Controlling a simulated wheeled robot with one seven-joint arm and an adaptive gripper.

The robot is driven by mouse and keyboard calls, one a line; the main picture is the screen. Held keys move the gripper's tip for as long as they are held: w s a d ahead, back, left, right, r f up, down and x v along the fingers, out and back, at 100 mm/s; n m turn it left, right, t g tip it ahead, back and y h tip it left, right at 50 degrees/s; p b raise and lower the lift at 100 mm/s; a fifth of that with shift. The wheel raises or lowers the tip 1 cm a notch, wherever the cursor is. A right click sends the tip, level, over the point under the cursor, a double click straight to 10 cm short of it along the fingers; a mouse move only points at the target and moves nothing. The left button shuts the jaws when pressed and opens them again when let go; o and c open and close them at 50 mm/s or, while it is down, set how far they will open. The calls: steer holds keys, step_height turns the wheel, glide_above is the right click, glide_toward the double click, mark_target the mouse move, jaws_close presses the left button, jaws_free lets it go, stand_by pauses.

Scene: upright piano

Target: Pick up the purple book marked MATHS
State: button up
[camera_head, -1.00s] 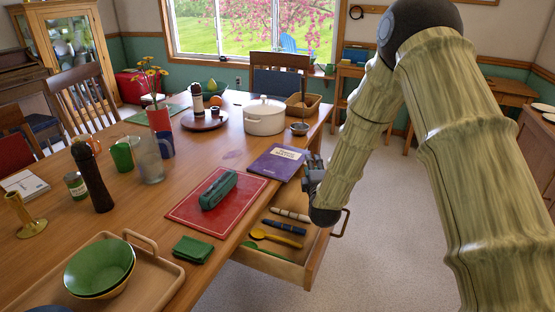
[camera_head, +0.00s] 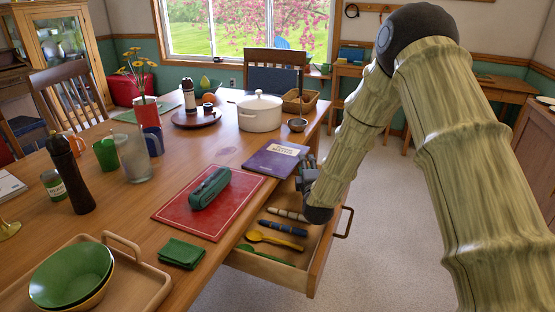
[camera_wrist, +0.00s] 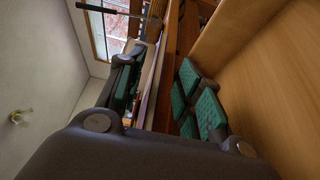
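The purple book (camera_head: 275,158) lies flat at the right edge of the wooden table, with pale lettering too small to read surely. In the wrist view the book (camera_wrist: 149,88) shows edge-on as a thin pale and purple strip. My gripper (camera_head: 307,168) is at the book's near right corner, just outside the table edge. In the wrist view my gripper (camera_wrist: 155,85) is open, its green-padded fingers on either side of the book's edge. A gap shows on the right finger's side; contact on the left side cannot be told.
An open drawer (camera_head: 318,256) with utensils juts out below my gripper. A red mat (camera_head: 178,222) with a green case (camera_head: 210,188) lies left of the book. The floor at right is clear.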

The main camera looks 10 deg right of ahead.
steer(key=w, duration=0.5)
steer(key=shift+w+d+b, duration=0.1)
steer(key=shift+d+b, duration=0.15)
steer(key=shift+b, duration=0.1)
jaws_close()
